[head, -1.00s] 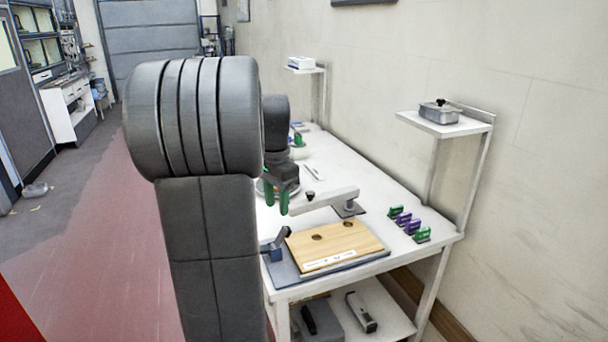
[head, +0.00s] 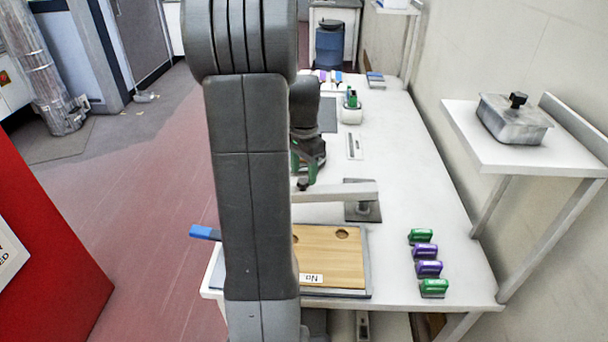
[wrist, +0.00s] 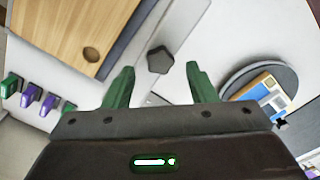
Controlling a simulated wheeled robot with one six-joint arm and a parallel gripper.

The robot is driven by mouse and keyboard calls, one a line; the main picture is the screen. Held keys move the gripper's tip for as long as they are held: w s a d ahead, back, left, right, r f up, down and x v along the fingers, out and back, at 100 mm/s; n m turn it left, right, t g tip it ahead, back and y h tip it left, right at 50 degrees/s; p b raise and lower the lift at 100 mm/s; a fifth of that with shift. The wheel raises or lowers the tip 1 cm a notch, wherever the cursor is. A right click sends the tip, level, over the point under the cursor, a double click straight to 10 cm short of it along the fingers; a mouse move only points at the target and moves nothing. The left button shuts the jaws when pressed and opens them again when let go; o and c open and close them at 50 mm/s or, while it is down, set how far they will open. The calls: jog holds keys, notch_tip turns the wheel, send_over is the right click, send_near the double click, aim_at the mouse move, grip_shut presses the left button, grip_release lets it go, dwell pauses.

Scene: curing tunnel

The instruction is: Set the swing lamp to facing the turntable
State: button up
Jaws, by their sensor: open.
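The swing lamp's pale arm (head: 345,193) runs left from a post on a dark base plate at the table's right middle. A dark knob (head: 303,184) stands on its free end; in the wrist view the knob (wrist: 160,60) shows between my fingers. My gripper (head: 304,172) is open, its green fingers pointing down just over the knob, one on each side; I cannot tell if they touch it. The round grey turntable (wrist: 235,82) shows in the wrist view, right of my fingers, with a blue and yellow piece on it. My arm hides it in the head view.
A wooden board (head: 335,262) with holes lies at the table's near end. Several green and purple blocks (head: 427,265) stand to its right. A wall shelf (head: 500,155) with a lidded metal box overhangs at right.

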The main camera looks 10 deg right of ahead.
jog(key=shift+a+f, duration=0.1)
jog(key=shift+f, duration=1.1)
grip_shut()
jog(key=shift+w+d+m+p, duration=0.2)
jog(key=shift+w+m, duration=0.15)
jog(key=shift+w, duration=0.15)
jog(key=shift+w+d+m+p, duration=0.1)
jog(key=shift+w+m+p, duration=0.05)
jog(key=shift+w+m, duration=0.3)
grip_release()
jog(key=shift+r, duration=0.15)
notch_tip(320, 180, up, 14)
jog(key=shift+f+b, duration=0.2)
jog(key=shift+b, duration=0.15)
jog(key=shift+f, duration=0.1)
